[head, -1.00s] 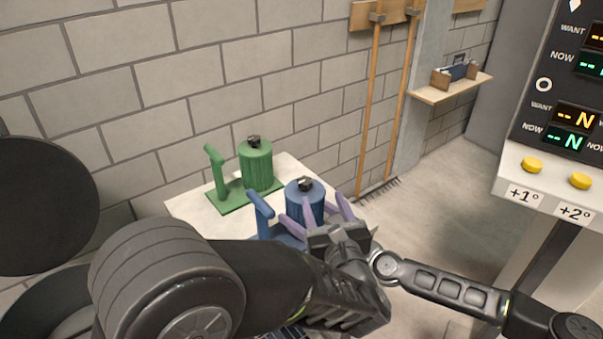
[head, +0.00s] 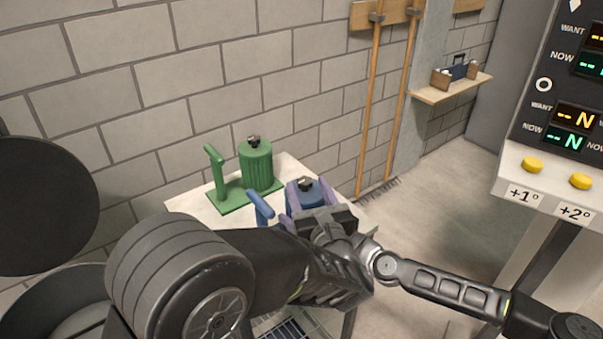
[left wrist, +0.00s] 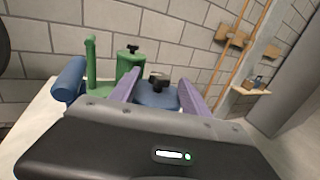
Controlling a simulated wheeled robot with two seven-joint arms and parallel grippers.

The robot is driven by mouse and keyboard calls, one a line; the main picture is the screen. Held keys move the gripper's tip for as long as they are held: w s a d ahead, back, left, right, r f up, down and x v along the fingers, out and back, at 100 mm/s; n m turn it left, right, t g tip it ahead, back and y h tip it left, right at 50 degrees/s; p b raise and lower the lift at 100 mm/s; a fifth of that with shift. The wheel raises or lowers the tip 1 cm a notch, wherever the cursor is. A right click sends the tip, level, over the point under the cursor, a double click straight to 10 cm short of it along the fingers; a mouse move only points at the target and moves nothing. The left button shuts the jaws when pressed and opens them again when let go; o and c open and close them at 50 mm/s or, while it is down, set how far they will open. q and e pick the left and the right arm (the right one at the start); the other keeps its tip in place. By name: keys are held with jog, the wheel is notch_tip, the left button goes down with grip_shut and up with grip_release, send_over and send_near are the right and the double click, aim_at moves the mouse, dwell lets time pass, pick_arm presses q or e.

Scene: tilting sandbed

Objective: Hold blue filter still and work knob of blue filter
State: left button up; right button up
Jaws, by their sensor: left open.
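The blue filter (head: 303,196) is an upright blue cylinder with a dark knob (head: 305,184) on top and a blue slanted handle (head: 260,205) to its left. My left gripper (head: 309,197) is open, its purple fingers on either side of the canister. In the left wrist view the blue filter (left wrist: 153,96) and its knob (left wrist: 159,82) show between the fingers of the gripper (left wrist: 158,84). I cannot tell whether the fingers touch it. The filter's lower part is hidden by my gripper and arm. My right gripper is not seen.
A green filter (head: 256,168) with its own knob and handle stands just behind and left on the white table (head: 190,205). The brick wall (head: 190,90) is close behind. A control panel (head: 565,120) with yellow buttons is at the right. Open floor lies between table and panel.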

aim_at(303, 177)
pick_arm(q)
jog(key=x, duration=0.6)
jog(key=shift+d, duration=0.1)
jog(key=shift+c, duration=0.4)
grip_shut()
